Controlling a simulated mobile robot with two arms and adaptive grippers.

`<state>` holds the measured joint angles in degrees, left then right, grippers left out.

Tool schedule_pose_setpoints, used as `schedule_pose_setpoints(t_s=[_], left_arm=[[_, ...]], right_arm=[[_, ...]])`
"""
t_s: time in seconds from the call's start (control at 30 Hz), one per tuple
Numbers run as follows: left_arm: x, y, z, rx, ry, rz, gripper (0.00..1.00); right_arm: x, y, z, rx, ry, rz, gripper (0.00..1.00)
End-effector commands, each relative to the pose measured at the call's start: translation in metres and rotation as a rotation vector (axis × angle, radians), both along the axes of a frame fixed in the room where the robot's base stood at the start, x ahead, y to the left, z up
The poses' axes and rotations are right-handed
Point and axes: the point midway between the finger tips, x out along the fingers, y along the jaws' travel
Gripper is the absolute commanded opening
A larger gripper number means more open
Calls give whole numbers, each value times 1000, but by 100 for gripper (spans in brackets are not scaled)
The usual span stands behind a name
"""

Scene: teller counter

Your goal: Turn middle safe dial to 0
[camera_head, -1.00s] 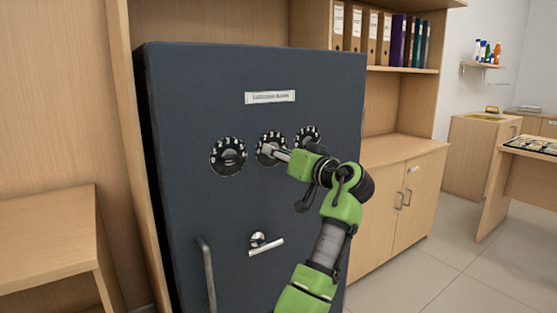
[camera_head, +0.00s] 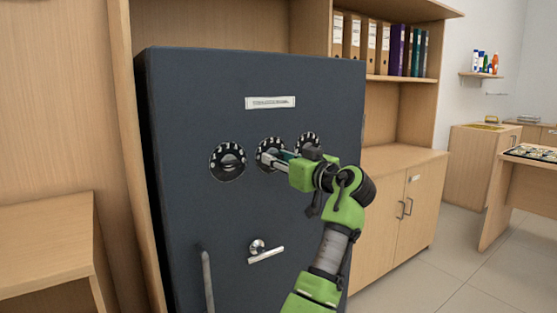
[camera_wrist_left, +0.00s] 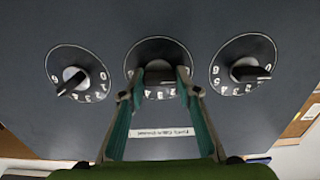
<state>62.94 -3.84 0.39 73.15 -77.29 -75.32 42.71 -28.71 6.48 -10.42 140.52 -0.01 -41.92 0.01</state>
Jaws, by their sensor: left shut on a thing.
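The middle dial (camera_head: 269,150) is a round black dial with white marks and a knob, on the front of the dark blue-grey safe (camera_head: 190,260). My left gripper (camera_head: 271,157) is at this dial and covers part of it in the head view. In the left wrist view, the fingers of the left gripper (camera_wrist_left: 160,76) stand on both sides of the middle dial's knob and are shut on it. The middle dial (camera_wrist_left: 158,46) shows only part of its numbers there, so its setting cannot be read. My right gripper is not in view.
The left dial (camera_head: 228,161) is clear; the right dial (camera_head: 307,141) is partly behind my gripper. A lever handle (camera_head: 265,255) and an upright bar handle (camera_head: 207,280) project from the safe below. A wooden cabinet (camera_head: 385,210) stands close to the right.

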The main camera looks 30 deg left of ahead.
Motion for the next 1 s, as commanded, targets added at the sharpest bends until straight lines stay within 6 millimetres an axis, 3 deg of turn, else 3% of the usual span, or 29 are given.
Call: schedule_pose_setpoints(t_s=[0.1,0.13,0.2,0.63,1.0], left_arm=[[0,0,-3,-6,3,0,9],[0,0,-3,-6,3,0,33],[0,0,-3,-6,3,0,47],[-2,-7,-1,-2,0,-2,47],[-29,-74,-2,-4,1,-4,47]], right_arm=[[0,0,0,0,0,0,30],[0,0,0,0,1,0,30],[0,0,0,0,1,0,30],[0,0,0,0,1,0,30],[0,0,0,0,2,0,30]])
